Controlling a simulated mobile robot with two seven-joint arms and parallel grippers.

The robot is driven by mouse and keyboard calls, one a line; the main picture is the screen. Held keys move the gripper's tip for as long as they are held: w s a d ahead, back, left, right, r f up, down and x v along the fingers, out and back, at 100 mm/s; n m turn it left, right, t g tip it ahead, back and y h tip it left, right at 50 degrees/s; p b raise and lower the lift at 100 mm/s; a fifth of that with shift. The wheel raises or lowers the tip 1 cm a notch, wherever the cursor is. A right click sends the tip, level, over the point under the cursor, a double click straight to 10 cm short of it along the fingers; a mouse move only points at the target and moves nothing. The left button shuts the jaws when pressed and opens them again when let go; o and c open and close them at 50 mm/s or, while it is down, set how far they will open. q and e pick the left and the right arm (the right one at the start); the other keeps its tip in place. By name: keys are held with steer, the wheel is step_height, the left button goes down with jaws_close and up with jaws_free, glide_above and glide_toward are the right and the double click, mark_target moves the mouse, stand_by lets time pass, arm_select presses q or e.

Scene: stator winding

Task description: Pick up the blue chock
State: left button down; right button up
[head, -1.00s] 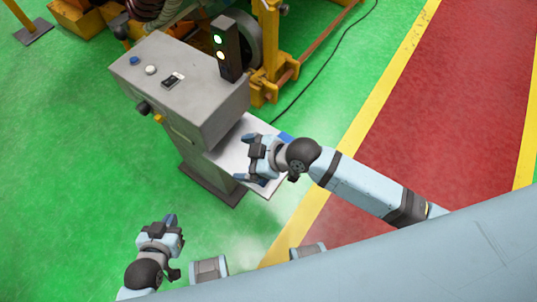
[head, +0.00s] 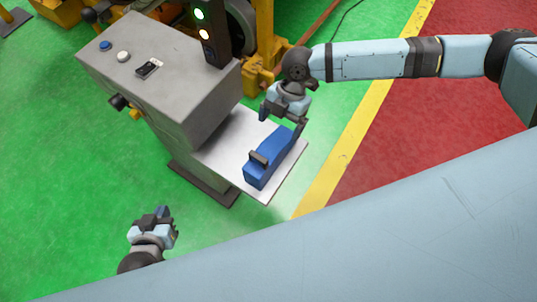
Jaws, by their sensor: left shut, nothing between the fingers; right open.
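The blue chock (head: 268,163) lies on the light shelf (head: 225,153) that sticks out from the grey control box. It has a dark handle-like piece on its near part. My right gripper (head: 281,119) is open, above the far end of the chock, with its fingers pointing down towards it. I cannot tell whether a finger touches the chock. My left gripper (head: 160,213) is shut and empty, low at the left over the green floor, well away from the shelf.
The grey control box (head: 165,75) with buttons stands left of the shelf, and a dark light tower (head: 213,38) rises from it. A yellow frame (head: 262,65) stands behind. Green floor is clear at the left and in front.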

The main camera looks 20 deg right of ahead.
mark_target(271, 147)
steer(key=x, duration=1.1)
steer(key=shift+w+a+b, duration=0.25)
steer(key=shift+b, duration=0.15)
steer(key=shift+r, duration=0.15)
steer(key=c, duration=1.1)
